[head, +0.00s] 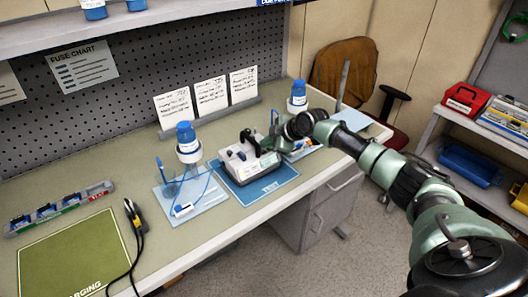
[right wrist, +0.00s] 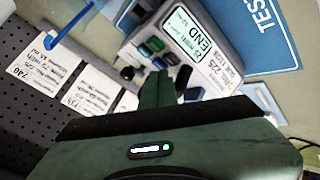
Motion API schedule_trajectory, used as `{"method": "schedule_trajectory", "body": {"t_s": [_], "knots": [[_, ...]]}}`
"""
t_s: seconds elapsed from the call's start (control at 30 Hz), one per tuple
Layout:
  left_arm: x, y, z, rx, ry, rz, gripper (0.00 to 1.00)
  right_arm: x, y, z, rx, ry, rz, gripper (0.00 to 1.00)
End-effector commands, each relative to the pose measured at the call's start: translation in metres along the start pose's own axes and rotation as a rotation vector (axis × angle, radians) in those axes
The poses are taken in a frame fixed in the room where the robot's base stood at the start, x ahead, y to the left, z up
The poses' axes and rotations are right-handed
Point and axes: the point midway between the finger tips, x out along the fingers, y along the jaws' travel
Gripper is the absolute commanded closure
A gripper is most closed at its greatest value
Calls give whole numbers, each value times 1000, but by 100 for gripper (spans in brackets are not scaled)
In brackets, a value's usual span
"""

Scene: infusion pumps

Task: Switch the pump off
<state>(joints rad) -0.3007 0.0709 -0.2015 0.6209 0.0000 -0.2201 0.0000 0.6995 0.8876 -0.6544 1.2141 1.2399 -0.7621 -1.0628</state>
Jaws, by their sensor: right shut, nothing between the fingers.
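The pump (head: 243,163) is a pale box on the blue TEST mat (head: 282,179) on the bench. My right gripper (head: 262,143) reaches in from the right over the pump's far right part. Its fingers (right wrist: 158,82) are shut with nothing between them and point at the control side of the pump. Whether they touch it I cannot tell. My left gripper is not in view.
A bottle stand (head: 189,158) with a blue-capped bottle and tubing stands left of the pump. Another bottle (head: 297,100) stands behind right. Cards (head: 210,95) lean at the back. A green charging mat (head: 75,258), a cable plug and a fuse tray (head: 60,208) lie left.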

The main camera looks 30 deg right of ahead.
Motion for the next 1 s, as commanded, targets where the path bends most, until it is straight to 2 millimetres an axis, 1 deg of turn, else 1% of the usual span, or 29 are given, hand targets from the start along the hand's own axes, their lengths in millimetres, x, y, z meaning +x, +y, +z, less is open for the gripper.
{"method": "schedule_trajectory", "body": {"t_s": [0.1, 0.2, 1.0], "knots": [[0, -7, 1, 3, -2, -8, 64, 0, 0, 0, 0, 0, 1, 100], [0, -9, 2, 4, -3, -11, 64, 0, 1, 0, 0, 0, 1, 100], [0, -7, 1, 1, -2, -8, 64, 0, 1, 0, 0, 0, 2, 100]]}}
